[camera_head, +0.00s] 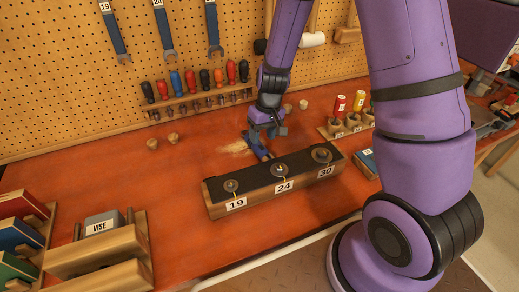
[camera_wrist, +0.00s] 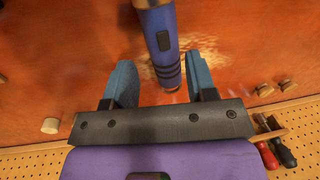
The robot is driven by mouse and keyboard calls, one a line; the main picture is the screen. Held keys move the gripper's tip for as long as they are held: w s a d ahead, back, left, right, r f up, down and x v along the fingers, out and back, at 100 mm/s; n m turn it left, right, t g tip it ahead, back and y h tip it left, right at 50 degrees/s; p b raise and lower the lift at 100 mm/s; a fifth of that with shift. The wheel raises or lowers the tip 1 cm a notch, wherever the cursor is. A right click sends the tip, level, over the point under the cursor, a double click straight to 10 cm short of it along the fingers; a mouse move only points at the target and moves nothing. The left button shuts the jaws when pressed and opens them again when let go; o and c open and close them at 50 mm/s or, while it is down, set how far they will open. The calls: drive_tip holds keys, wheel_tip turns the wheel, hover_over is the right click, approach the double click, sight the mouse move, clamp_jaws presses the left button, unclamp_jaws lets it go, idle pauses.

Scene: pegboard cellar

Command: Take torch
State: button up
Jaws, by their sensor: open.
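The torch is a dark blue cylinder with black bands and a black switch (camera_wrist: 160,42). In the wrist view it runs from the top edge down between my fingers. In the head view the torch (camera_head: 258,149) lies on the red-brown bench just behind the numbered block. My gripper (camera_wrist: 162,72) is open, with one blue finger on each side of the torch's near end and visible gaps on both sides. In the head view my gripper (camera_head: 267,130) is low over the torch and partly hides it. I cannot tell its exact height above the bench.
A dark-topped wooden block (camera_head: 245,187) marked 19, 24 and 30 stands close in front of the torch. A screwdriver rack (camera_head: 205,98) is behind. Small wooden knobs (camera_head: 152,144) sit to the left. A bottle rack (camera_head: 345,128) is to the right. The bench at left-centre is clear.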

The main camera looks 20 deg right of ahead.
sight(260, 144)
drive_tip(key=shift+a+f, duration=0.25)
drive_tip(key=shift+f, duration=0.95)
drive_tip(key=shift+a+f, duration=0.25)
drive_tip(key=shift+f, duration=0.9)
drive_tip(key=c, duration=0.8)
drive_tip(key=shift+r, duration=0.1)
wheel_tip(260, 144, up, 10)
drive_tip(key=shift+f, duration=0.1)
